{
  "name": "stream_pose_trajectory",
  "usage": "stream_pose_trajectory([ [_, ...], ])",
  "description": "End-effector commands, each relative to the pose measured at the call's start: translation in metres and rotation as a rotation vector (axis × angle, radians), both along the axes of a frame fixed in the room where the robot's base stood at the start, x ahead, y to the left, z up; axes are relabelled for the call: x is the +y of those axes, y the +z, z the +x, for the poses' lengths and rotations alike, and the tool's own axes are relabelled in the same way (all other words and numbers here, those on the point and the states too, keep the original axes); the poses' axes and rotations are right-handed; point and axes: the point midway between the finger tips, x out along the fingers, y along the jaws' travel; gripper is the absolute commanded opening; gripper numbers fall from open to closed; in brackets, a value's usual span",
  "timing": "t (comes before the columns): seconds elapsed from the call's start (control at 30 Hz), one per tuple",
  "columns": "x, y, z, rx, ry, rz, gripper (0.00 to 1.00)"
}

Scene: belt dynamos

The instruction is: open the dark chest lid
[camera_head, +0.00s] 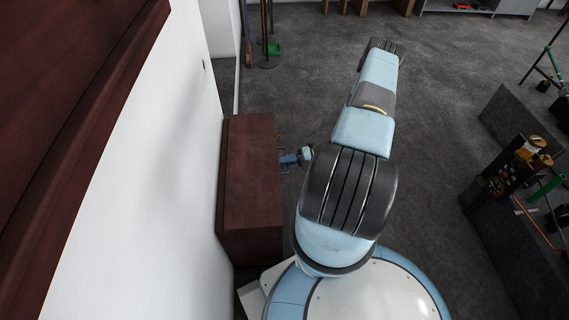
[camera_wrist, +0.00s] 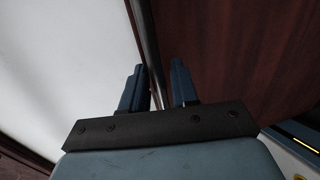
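The dark chest (camera_head: 250,185) is a reddish-brown wooden box against the white wall in the head view, and its lid looks closed. A thin metal handle (camera_head: 283,168) sticks out from its right side. My gripper (camera_head: 284,160) is at this handle, mostly small and partly hidden behind my arm's links. In the wrist view, the two blue fingers of my gripper (camera_wrist: 160,85) stand apart. The chest's brown surface (camera_wrist: 225,55) fills the right side there.
A white wall (camera_head: 165,170) lies directly left of the chest. A dark block with brass and black machinery (camera_head: 515,170) stands at the right. Stands with a green part (camera_head: 272,48) are at the back. The grey floor (camera_head: 440,90) between is mostly clear.

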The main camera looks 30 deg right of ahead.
Motion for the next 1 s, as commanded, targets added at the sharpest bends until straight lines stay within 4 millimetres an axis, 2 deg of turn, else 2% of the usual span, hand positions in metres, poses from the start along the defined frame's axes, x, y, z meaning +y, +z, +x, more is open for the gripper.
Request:
stream_pose_trajectory([
  [0.03,0.000,0.000,0.000,0.000,0.000,0.000,0.28],
  [0.33,0.000,0.000,0.000,0.000,0.000,0.000,0.00],
  [0.7,-0.001,-0.001,0.000,0.001,-0.001,-0.002,0.00],
  [0.73,0.020,0.000,-0.002,0.005,0.000,0.004,0.00],
  [0.8,0.008,-0.001,0.000,0.002,0.001,-0.001,0.00],
  [1.0,-0.006,0.005,-0.001,0.008,-0.009,-0.019,0.00],
])
